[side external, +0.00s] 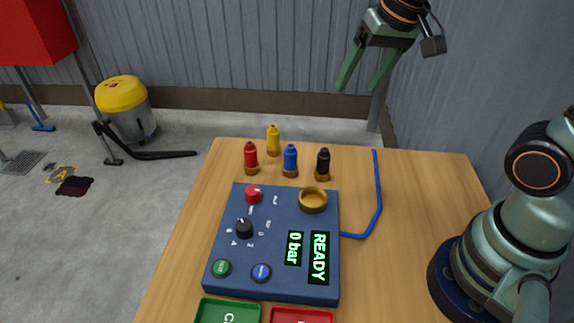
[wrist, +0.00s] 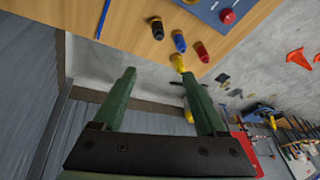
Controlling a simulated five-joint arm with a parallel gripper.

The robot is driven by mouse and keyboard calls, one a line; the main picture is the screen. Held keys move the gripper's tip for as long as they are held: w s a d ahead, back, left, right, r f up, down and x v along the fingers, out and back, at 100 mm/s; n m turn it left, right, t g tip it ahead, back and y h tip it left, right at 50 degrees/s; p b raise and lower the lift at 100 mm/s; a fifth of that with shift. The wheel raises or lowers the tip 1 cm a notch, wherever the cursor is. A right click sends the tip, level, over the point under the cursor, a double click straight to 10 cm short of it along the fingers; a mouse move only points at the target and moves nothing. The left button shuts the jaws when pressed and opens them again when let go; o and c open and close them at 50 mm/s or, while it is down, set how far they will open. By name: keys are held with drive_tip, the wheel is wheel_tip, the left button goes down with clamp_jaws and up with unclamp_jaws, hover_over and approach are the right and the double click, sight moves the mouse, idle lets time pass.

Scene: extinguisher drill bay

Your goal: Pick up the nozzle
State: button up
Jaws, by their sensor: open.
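Several small bottle-shaped pieces that look like nozzles stand upright on the wooden table (side external: 410,200) behind the blue panel. They are a red one (side external: 250,157), a yellow one (side external: 273,139), a blue one (side external: 290,158) and a black one (side external: 323,162). I cannot tell which one the task means. My gripper (side external: 357,91) is open and empty, raised above and behind the table's far edge, apart from them all. In the wrist view, the yellow one (wrist: 178,63) shows near my right fingertip, and the black one (wrist: 157,28) stands farther off, between the finger lines.
The blue panel (side external: 220,240) has knobs, buttons, a brass ring (side external: 313,200) and displays reading "0 bar" and "READY". A blue hose (side external: 378,190) runs along its right. Green (side external: 210,309) and red (side external: 300,315) trays sit at the front. A yellow-topped bin (side external: 125,105) stands on the floor.

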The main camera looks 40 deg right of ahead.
drive_tip(key=w+a+f+m+g, duration=0.2)
drive_tip(key=w+a+f+m, duration=0.1)
drive_tip(key=w+m, duration=0.35)
drive_tip(key=m+g, duration=0.2)
drive_tip(key=m, duration=0.4)
hover_over(291, 146)
wheel_tip(291, 146, down, 7)
drive_tip(key=shift+w+f, duration=0.4)
drive_tip(key=shift+f, duration=0.05)
wheel_tip(291, 146, down, 6)
drive_tip(key=shift+r, duration=0.1)
drive_tip(key=shift+s+f, duration=0.2)
drive_tip(key=shift+f, duration=1.2)
drive_tip(key=shift+s+f, duration=0.15)
drive_tip(key=shift+f, duration=1.2)
clamp_jaws()
